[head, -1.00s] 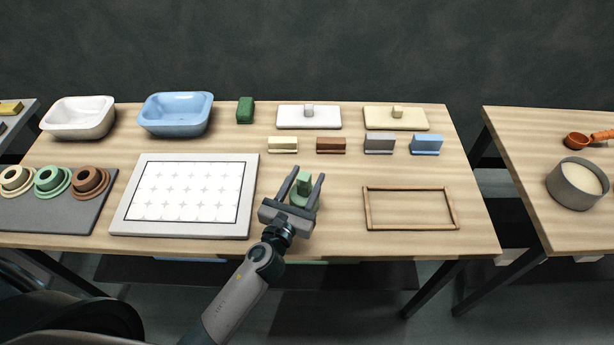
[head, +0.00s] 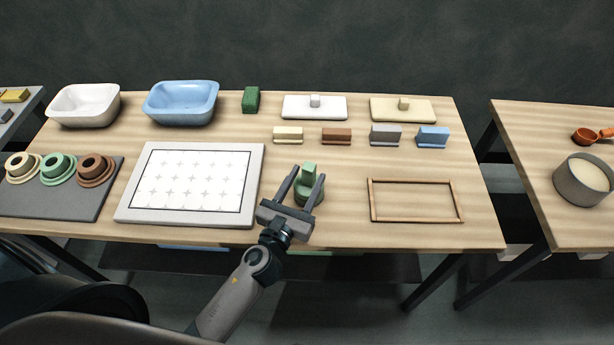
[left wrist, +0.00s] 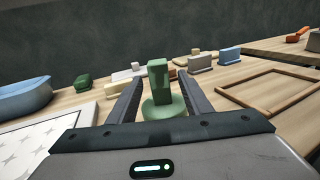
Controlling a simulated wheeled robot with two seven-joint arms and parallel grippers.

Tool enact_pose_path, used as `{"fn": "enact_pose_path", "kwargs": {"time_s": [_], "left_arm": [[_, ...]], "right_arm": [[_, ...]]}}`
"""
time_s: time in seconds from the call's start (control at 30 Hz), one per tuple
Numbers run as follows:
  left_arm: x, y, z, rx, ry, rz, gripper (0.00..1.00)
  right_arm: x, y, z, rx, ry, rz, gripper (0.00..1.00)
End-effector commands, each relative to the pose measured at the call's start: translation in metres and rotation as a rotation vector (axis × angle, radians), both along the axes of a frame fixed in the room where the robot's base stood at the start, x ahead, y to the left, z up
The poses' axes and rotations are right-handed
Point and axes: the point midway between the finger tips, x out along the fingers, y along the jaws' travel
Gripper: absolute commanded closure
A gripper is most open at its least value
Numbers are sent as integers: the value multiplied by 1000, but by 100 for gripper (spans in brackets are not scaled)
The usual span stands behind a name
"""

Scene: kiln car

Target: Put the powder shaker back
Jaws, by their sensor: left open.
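A green piece with a round base and an upright blocky grip (head: 309,174) stands on the table right of the tile panel; I cannot tell for sure that it is the powder shaker. My left gripper (head: 306,186) is open, low at its near side, with the fingers pointing toward it. In the left wrist view the green piece (left wrist: 159,90) stands upright between and beyond the open fingers (left wrist: 160,95), with gaps on both sides. Part of its base is hidden by the gripper. My right gripper is not in view.
A wooden frame (head: 416,220) lies to the right, the tile panel (head: 255,165) to the left. Several small blocks, two lidded slabs, a dark green block (head: 251,99) and two basins line the back. A side table holds a grey tub (head: 584,184) and an orange scoop (head: 584,136).

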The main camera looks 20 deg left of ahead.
Motion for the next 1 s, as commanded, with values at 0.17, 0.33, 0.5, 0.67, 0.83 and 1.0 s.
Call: {"fn": "enact_pose_path", "kwargs": {"time_s": [0.17, 0.33, 0.5, 0.67, 0.83, 1.0], "left_arm": [[-6, 1, 0, 1, 0, 0, 55], [-12, 1, 0, 1, 0, 0, 55], [-17, 1, 0, 1, 0, 0, 55], [-20, 2, 0, 0, 0, 0, 55], [-20, 2, 0, 0, 0, 0, 55], [-20, 2, 0, 0, 0, 0, 55]], "right_arm": [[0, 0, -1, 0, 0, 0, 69], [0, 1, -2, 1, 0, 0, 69], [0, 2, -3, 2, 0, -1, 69], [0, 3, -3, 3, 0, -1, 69], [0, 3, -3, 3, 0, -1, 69], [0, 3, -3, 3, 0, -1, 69]]}}
